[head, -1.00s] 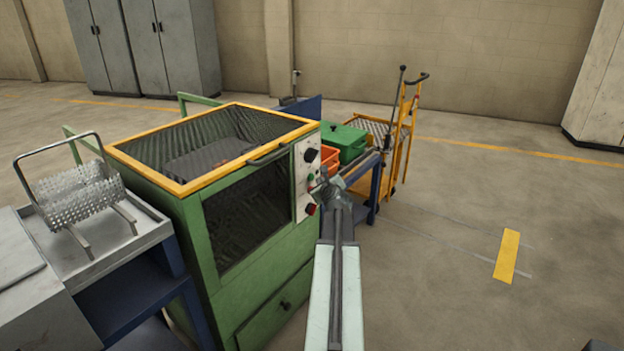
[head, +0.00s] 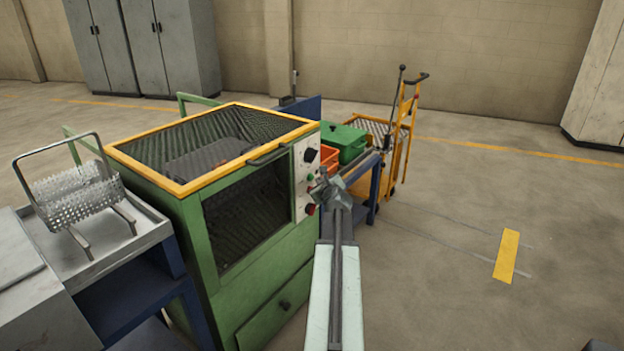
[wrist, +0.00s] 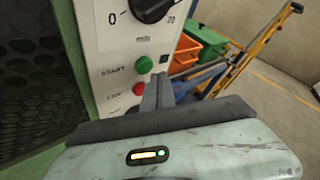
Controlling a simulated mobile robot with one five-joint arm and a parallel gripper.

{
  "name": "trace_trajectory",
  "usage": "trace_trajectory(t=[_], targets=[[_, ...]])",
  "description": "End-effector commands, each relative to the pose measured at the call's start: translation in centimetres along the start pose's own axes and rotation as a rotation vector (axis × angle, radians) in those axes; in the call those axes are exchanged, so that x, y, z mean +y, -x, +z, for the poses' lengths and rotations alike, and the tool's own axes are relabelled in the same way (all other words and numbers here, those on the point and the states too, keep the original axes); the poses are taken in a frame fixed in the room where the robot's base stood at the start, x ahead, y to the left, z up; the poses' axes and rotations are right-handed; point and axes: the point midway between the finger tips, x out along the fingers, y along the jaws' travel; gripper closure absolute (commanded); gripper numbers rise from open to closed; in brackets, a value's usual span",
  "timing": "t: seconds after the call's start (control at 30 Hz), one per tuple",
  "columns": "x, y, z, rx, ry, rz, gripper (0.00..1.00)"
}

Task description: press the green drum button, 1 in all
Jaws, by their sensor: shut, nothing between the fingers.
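The green START button (wrist: 144,65) is a round dome on the white control panel (wrist: 110,35) of the green drum machine. It also shows small in the head view (head: 310,177). My gripper (wrist: 159,82) is shut and empty, its fingers pointing at the panel's right side. In the wrist view the fingertips are just below and right of the green button; I cannot tell whether they touch the panel. The red STOP button (wrist: 139,89) is left of the fingers. In the head view my gripper (head: 322,180) is close beside the panel's right edge.
A black dial (wrist: 150,8) is above the button. An orange bin (head: 329,158) and a green box (head: 345,140) stand on a blue bench behind the panel. A yellow trolley (head: 405,120) is farther back. The floor at the right is clear.

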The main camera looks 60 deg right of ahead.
Motion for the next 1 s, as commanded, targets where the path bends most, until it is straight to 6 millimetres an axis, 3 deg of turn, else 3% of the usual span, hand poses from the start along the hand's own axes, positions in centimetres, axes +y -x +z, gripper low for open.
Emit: trace_trajectory(t=[1.0], targets=[[0.68,-0.81,0.65,-0.001,0.001,0.001,1.0]])
